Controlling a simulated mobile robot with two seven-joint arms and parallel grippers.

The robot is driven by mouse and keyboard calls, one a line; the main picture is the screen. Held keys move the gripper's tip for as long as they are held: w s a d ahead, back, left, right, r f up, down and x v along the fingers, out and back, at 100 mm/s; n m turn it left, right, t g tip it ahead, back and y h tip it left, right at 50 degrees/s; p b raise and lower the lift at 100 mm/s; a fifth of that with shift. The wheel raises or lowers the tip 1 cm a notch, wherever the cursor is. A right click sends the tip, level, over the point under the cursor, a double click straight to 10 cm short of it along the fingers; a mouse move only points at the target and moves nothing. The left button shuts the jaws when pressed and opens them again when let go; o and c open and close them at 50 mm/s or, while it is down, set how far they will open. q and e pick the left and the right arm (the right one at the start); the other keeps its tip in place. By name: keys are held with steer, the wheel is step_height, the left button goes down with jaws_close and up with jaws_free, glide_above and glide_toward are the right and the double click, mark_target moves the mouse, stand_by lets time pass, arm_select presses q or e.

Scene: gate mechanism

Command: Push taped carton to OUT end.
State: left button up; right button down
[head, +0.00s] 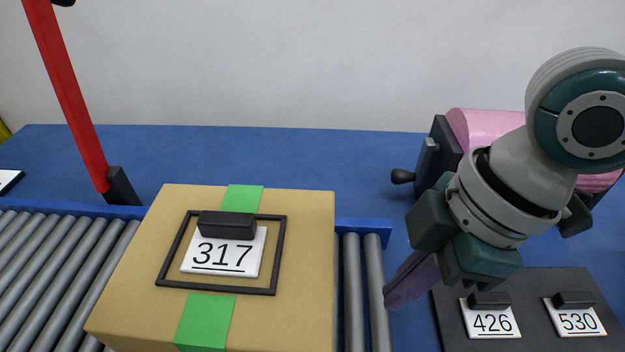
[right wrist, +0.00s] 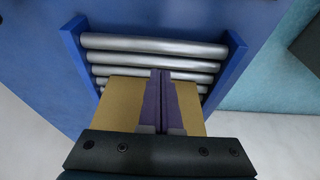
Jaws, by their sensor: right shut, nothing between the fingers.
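The taped carton (head: 310,230) is a tan box with green tape strips and a black frame around a white card reading 317. It sits on the grey roller conveyor (head: 352,290), near the conveyor's right end in the head view. My right gripper (head: 394,298) is shut and empty, its purple fingers pointing down to the right of the carton, with bare rollers showing between. In the right wrist view the shut fingers (right wrist: 161,75) hide part of the carton (right wrist: 120,100); bare rollers (right wrist: 150,45) lie beyond. No OUT mark is readable. My left gripper is not in view.
A red bar (head: 70,100) rises tilted from a black mount (head: 121,186) behind the conveyor. A pink roll (head: 485,130) in a dark holder with a knob stands back right. A dark board (head: 540,285) holds cards 426 and 530. Rollers left of the carton are bare.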

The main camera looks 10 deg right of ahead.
steer(key=x, duration=0.4)
steer(key=shift+f+b, duration=0.1)
steer(key=shift+b, duration=0.2)
steer(key=shift+w+a+p, duration=0.15)
steer(key=shift+w+a, duration=0.1)
steer(key=shift+a, duration=0.7)
steer(key=shift+w+a+p, duration=0.15)
steer(key=shift+w+a, duration=0.15)
steer(key=shift+a, duration=0.65)
